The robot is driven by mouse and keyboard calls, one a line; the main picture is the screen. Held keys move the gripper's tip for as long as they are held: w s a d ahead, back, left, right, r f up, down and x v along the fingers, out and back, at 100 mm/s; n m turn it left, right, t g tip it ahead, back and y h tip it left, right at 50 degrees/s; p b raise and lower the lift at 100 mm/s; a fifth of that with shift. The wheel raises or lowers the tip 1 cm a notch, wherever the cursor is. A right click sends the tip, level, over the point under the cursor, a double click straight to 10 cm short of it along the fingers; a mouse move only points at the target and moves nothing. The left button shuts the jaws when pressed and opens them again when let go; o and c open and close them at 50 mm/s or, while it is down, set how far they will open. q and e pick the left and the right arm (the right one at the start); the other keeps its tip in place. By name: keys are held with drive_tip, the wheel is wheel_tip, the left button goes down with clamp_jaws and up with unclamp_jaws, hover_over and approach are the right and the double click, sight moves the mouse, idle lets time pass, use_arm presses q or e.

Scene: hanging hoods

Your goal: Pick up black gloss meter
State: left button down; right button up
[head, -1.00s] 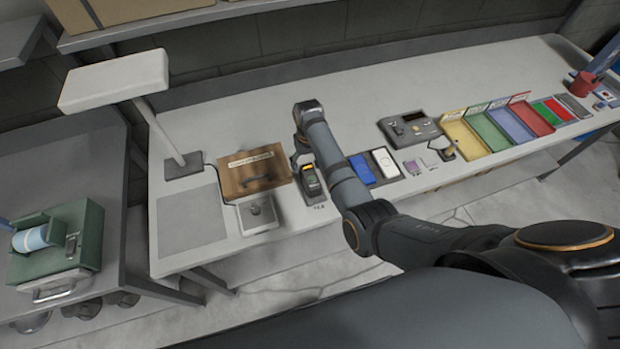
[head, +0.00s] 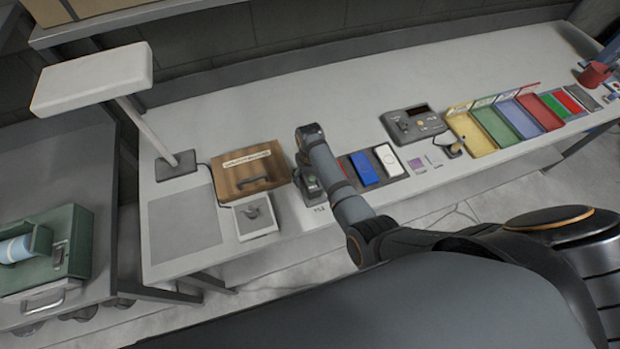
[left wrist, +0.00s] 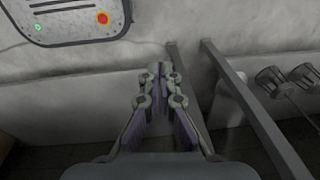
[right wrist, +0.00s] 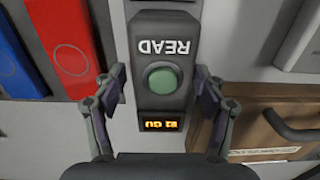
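The black gloss meter (right wrist: 178,108) is a dark handheld device with a READ label, a round green button and an orange lit display. In the head view the meter (head: 312,188) sits near the bench's front edge, partly hidden by my right arm. My right gripper (right wrist: 158,80) is open, its fingers on either side of the meter with visible gaps. In the head view its fingers are hidden. My left gripper (left wrist: 158,74) is empty, its fingertips together, away from the meter.
A brown wooden box (head: 250,172) is left of the meter and a blue block (head: 363,169) right of it. A grey instrument (head: 413,123), coloured trays (head: 495,123) and a lamp (head: 95,80) also stand on the bench (head: 230,108). A metal rail (left wrist: 255,110) is near my left gripper.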

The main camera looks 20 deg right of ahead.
drive_tip(key=shift+s+a+r, duration=0.1)
drive_tip(key=shift+s+r, duration=0.1)
drive_tip(key=shift+s, duration=0.05)
drive_tip(key=shift+c, duration=1.2)
drive_tip(key=shift+s+r, duration=0.1)
drive_tip(key=shift+s, duration=0.05)
drive_tip(key=shift+c, duration=3.6)
clamp_jaws()
use_arm(q)
drive_tip(key=shift+s+a, duration=0.2)
drive_tip(key=shift+s, duration=0.45)
